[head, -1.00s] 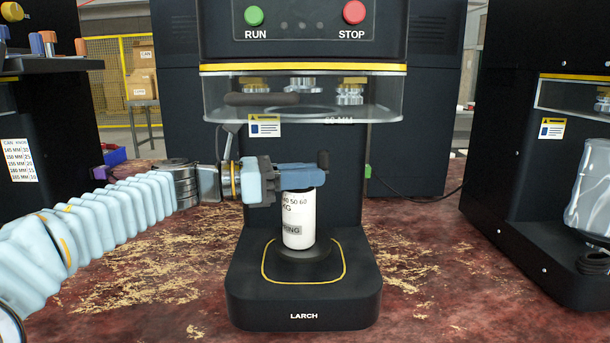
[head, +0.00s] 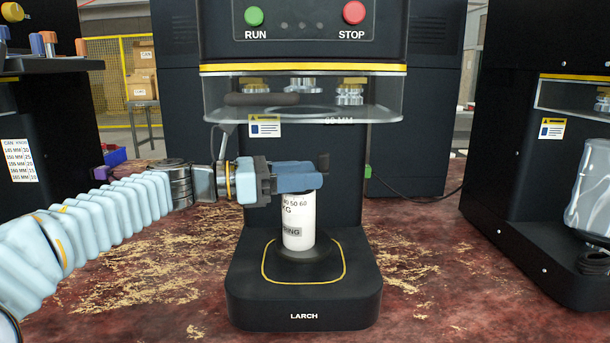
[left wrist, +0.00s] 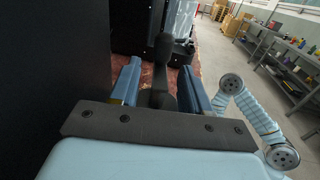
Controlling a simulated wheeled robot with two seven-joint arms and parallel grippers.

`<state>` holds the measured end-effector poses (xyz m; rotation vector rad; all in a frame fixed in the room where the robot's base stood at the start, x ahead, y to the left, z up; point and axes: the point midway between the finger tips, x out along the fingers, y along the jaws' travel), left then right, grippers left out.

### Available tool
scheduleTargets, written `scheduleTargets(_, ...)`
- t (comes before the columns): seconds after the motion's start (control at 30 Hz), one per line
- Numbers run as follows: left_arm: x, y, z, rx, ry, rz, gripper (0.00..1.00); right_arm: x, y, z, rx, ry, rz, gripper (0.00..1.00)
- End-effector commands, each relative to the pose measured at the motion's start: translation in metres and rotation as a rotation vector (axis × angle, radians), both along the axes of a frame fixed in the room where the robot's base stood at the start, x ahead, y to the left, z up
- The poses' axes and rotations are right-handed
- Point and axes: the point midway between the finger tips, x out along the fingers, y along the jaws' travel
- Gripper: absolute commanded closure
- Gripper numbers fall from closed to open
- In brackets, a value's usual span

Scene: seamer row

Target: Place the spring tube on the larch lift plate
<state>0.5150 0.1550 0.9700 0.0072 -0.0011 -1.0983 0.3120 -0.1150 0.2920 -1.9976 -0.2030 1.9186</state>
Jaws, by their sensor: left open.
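The spring tube (head: 299,222) is a white upright cylinder with dark print. It stands on the dark round larch lift plate (head: 324,253), inside the yellow outline on the machine's base. My left gripper (head: 318,175) is level with the tube's top, its blue fingers covering that end. In the left wrist view the two fingers (left wrist: 160,88) are apart, with a dark knobbed piece (left wrist: 163,48) between them, touching neither side clearly. The tube's top is hidden in the head view. My right gripper does not show.
The larch machine's clear guard (head: 385,98) hangs above my left gripper, with its black column behind. A second machine (head: 530,180) with a clear container stands at right, another at left. Worn red tabletop (head: 420,260) is free on both sides of the base.

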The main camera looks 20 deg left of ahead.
Motion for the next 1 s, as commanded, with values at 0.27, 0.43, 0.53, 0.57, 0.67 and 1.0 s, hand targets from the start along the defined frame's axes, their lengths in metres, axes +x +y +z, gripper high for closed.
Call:
scheduleTargets(0.27,-0.029,0.058,-0.002,0.0,-0.001,0.007,0.53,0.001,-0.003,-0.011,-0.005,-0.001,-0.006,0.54)
scheduleTargets(0.43,-0.043,0.086,-0.001,0.0,-0.001,0.005,0.53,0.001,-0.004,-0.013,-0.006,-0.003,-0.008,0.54)
scheduleTargets(0.53,-0.048,0.095,-0.001,0.0,0.0,0.004,0.53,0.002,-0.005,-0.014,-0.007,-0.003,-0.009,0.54)
scheduleTargets(0.57,-0.049,0.097,-0.001,0.0,0.0,0.003,0.53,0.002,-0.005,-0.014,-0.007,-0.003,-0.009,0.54)
scheduleTargets(0.67,-0.051,0.1,-0.001,0.0,-0.001,0.002,0.53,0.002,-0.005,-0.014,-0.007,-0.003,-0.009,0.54)
scheduleTargets(1.0,-0.051,0.1,-0.001,0.0,0.0,0.002,0.53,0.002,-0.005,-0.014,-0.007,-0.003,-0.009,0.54)
